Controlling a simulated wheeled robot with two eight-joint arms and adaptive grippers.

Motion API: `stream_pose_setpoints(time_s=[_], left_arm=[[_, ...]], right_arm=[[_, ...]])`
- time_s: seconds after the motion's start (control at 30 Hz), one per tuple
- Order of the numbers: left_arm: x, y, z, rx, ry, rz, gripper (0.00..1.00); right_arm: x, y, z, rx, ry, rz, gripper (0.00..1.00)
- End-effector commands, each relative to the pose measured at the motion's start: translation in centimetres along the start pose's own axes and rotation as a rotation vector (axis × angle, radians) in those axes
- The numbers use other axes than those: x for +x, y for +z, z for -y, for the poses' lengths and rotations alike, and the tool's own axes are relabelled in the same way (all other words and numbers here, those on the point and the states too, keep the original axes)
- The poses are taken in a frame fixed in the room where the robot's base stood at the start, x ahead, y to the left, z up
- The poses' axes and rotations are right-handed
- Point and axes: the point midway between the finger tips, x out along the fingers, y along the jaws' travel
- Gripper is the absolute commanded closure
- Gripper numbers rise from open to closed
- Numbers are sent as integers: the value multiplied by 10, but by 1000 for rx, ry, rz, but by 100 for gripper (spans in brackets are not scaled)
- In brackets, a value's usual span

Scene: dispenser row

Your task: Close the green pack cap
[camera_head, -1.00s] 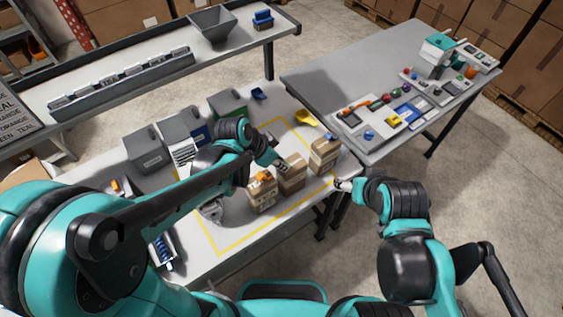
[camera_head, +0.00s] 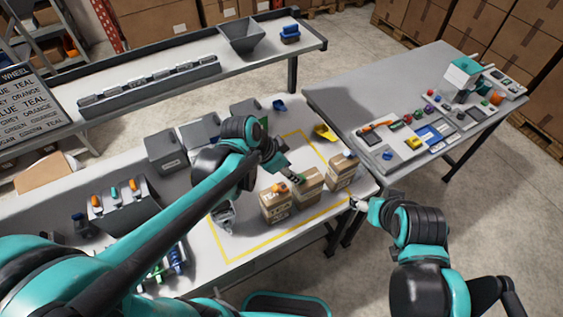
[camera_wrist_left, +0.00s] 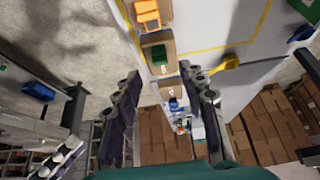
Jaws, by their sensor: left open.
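The cardboard pack with the green cap (camera_head: 308,190) is the middle of three packs in a row. In the left wrist view its green cap (camera_wrist_left: 159,54) shows between and beyond my fingers; I cannot tell how far its lid is raised. My left gripper (camera_head: 291,174) is just above this pack in the head view, with part of the cap hidden. In the left wrist view the left gripper (camera_wrist_left: 159,75) has its two fingers wide apart, with nothing between them. My right gripper (camera_head: 358,203) is by the table's right edge, too small to read.
An orange-capped pack (camera_head: 275,207) stands to the left and a blue-capped pack (camera_head: 341,172) to the right, both close. A yellow scoop (camera_head: 324,132) lies behind. Grey bins (camera_head: 166,152) stand at the back left. The yellow-outlined area in front is mostly clear.

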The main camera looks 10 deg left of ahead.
Motion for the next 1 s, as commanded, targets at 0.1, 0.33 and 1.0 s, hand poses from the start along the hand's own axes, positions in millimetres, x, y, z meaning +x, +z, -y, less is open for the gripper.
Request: stream_pose_setpoints(time_s=[0.1, 0.33, 1.0], left_arm=[[-26, 1, 0, -2, -2, 0, 59], [-60, 0, 0, -1, -1, -1, 59], [-68, 0, 0, 1, -1, -1, 59]], right_arm=[[0, 0, 0, 0, 0, 0, 29], [0, 0, 0, 0, 0, 0, 29], [0, 0, 0, 0, 0, 0, 29]])
